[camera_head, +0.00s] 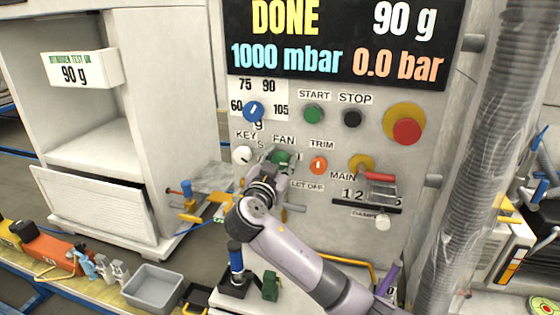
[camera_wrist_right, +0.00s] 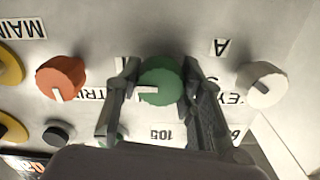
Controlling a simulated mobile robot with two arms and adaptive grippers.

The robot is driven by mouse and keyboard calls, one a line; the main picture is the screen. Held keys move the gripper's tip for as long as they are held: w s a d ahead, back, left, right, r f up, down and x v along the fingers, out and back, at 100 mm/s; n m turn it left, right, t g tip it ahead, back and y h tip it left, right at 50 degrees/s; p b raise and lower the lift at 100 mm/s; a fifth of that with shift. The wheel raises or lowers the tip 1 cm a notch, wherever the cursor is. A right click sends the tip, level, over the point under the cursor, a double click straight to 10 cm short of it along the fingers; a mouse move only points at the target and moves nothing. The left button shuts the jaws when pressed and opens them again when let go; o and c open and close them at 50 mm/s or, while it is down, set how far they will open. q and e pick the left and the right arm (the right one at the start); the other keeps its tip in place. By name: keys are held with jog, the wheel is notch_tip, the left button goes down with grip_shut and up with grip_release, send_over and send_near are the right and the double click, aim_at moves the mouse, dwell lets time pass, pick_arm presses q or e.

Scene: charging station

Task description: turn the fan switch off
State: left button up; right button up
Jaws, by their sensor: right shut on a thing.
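The fan switch is a green round knob (camera_head: 282,158) under the FAN label on the grey control panel (camera_head: 330,225). In the right wrist view the knob (camera_wrist_right: 161,82) has a white pointer line, which points left in that picture. My right gripper (camera_head: 272,168) reaches up to the panel from below. In the wrist view its two fingers (camera_wrist_right: 160,95) stand on either side of the knob, shut on it. The gripper hides part of the knob in the head view. My left gripper is not in view.
Beside the knob are the white key knob (camera_head: 242,155) and the orange trim knob (camera_head: 318,165). Above are the blue dial (camera_head: 253,112), green start button (camera_head: 314,114) and black stop button (camera_head: 352,118). A red emergency button (camera_head: 407,131) and clear hose (camera_head: 470,150) are at the right.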

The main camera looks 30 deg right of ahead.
jog(key=shift+n, duration=0.4)
jog(key=n+p, duration=0.1)
jog(key=n, duration=0.2)
jog(key=shift+r+n, duration=0.1)
jog(key=shift+n, duration=0.2)
jog(key=shift+c, duration=0.2)
jog(key=n+p, duration=0.3)
jog(key=n, duration=0.1)
jog(key=shift+n, duration=0.3)
jog(key=n+p, duration=0.3)
jog(key=n, duration=0.2)
jog(key=shift+r+p, duration=0.1)
jog(key=shift+p, duration=0.25)
jog(key=shift+a+f+n+p, duration=0.1)
jog(key=shift+f+n+p, duration=0.1)
jog(key=shift+n+p, duration=1.45)
jog(key=shift+n+b, duration=0.35)
jog(key=shift+n, duration=0.1)
